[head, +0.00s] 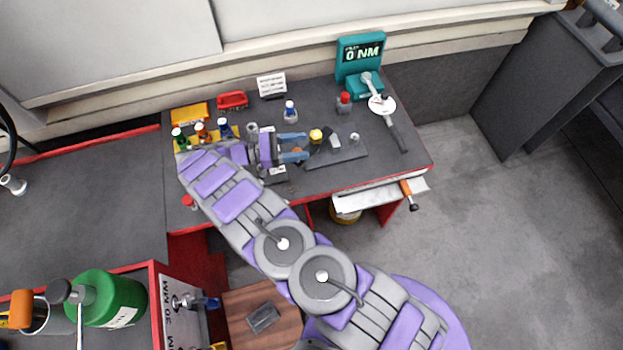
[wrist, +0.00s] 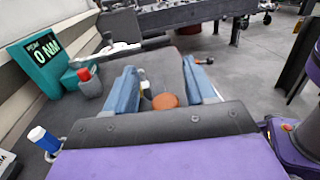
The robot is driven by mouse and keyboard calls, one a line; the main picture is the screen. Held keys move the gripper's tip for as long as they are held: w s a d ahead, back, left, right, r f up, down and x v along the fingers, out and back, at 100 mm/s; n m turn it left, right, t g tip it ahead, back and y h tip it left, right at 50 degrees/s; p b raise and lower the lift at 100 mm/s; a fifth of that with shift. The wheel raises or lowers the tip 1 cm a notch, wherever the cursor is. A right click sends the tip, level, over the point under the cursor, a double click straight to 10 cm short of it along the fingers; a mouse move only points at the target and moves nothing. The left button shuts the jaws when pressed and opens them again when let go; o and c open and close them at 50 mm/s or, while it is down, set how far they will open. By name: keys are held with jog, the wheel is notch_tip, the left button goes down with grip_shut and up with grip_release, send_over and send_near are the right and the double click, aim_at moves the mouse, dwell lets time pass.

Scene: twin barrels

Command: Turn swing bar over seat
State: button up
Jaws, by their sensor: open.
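My gripper (head: 306,147) reaches over the dark workbench with its two blue fingers apart and nothing held between them. In the wrist view the open fingers (wrist: 160,68) frame an orange-brown round disc (wrist: 165,101) and a small pale post (wrist: 146,90) on the bench. In the head view a dark flat bar-like plate (head: 337,158) lies just right of the fingers, with a yellow-topped piece (head: 316,135), a pale block (head: 335,142) and a small silver piece (head: 354,137) near it. I cannot tell which part is the swing bar or the seat; my gripper may hide some of it.
A teal torque tester (head: 361,65) reading 0 NM stands at the back right, beside a wrench with a round dial (head: 382,104). An orange-handled clamp (head: 407,190) sits at the right front edge.

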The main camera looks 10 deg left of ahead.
jog(key=s+d+r+p, duration=0.2)
jog(key=s+d, duration=0.6)
jog(key=s, duration=0.5)
jog(key=shift+s+d+p, duration=0.3)
jog(key=shift+d+p, duration=0.05)
jog(key=shift+c, duration=0.3)
